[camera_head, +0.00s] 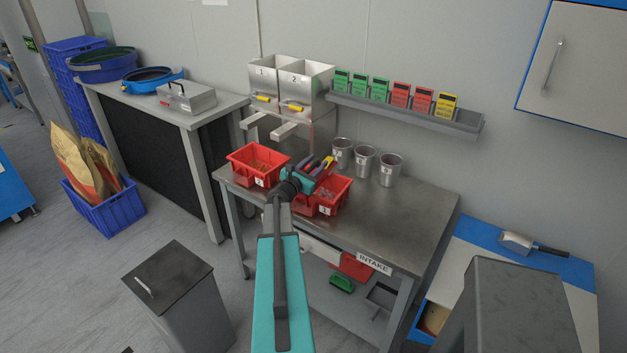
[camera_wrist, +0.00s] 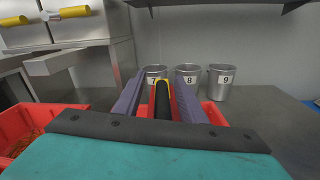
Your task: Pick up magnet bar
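My gripper (camera_head: 316,165) is teal and black with grey-purple fingers and reaches over the red bins on the intake table. In the wrist view the fingers stand apart, one on each side of a dark bar with a yellow end (camera_wrist: 162,100), which looks like the magnet bar. A gap shows between the left finger and the bar; the right finger appears close to it, and contact cannot be told. The bar's yellow part also shows in the head view (camera_head: 328,161). Its lower part is hidden behind my gripper.
A red bin (camera_head: 246,176) stands left of my gripper and another red bin (camera_head: 340,202) lies under and right of it. Metal cups (camera_head: 365,160) stand just behind. A steel two-part hopper (camera_head: 290,85) and a card shelf (camera_head: 405,113) overhang the back. The table's right side (camera_head: 415,215) is clear.

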